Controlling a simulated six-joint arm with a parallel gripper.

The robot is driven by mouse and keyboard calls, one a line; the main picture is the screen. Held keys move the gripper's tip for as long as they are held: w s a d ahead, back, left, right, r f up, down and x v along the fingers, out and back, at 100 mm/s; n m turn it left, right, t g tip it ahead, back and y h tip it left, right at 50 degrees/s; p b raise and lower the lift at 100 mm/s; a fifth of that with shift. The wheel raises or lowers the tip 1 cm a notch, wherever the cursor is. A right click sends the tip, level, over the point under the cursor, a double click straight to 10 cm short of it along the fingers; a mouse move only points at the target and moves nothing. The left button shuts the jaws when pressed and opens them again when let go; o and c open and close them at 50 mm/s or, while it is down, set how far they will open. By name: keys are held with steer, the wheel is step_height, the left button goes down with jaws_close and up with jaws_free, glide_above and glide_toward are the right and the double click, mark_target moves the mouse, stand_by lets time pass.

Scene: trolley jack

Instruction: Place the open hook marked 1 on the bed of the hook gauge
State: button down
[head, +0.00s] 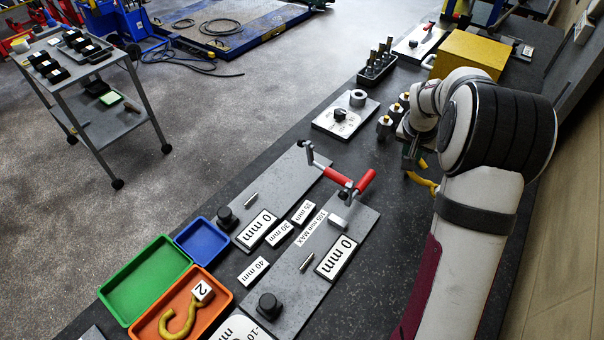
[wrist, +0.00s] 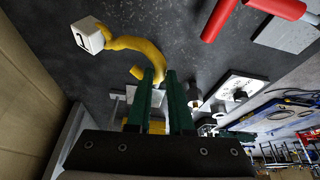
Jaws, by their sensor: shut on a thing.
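My gripper (wrist: 160,78) is shut on a yellow open hook (wrist: 146,50); it also shows beside the arm in the head view (head: 423,184). The hook's curve is at the fingertips, and a white tag cube (wrist: 88,36) is on its far end; its mark is too small to read surely. In the head view, my gripper (head: 408,162) is partly hidden by my arm. Two grey gauge plates lie on the bench, a left one (head: 281,187) and a right one (head: 294,278), each with a black knob, a pin and a red handle. Which is the hook gauge is not clear.
An orange tray (head: 222,307) holds a yellow hook marked 2 (head: 182,315). Green (head: 145,280) and blue (head: 203,242) trays stand beside it. Size labels lie between the plates. Brass-topped grey pieces (head: 385,127) and a yellow box (head: 470,54) stand near my arm.

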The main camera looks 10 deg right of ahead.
steer(key=s+a+r+n+y, duration=0.1)
steer(key=s+a+r+n, duration=0.25)
steer(key=a, duration=0.45)
steer(key=s+a+r+n+t+y, duration=0.1)
steer(key=s+a+r+n, duration=0.25)
steer(key=a, duration=0.45)
steer(key=s+a+r+n+y, duration=0.1)
steer(key=s+a+r+n, duration=0.2)
steer(key=a, duration=0.5)
steer(key=s+a+f+n+y, duration=0.1)
steer(key=a+f+n, duration=0.1)
steer(key=f, duration=0.4)
steer(key=s+a+f+n+g+y, duration=0.1)
steer(key=a+f+n, duration=0.1)
steer(key=f+n, duration=0.2)
steer(key=s+a+f+n+y, duration=0.1)
steer(key=a+f+n, duration=0.1)
steer(key=f, duration=0.7)
steer(key=shift+a+f+n, duration=0.15)
steer(key=shift+a+n, duration=0.25)
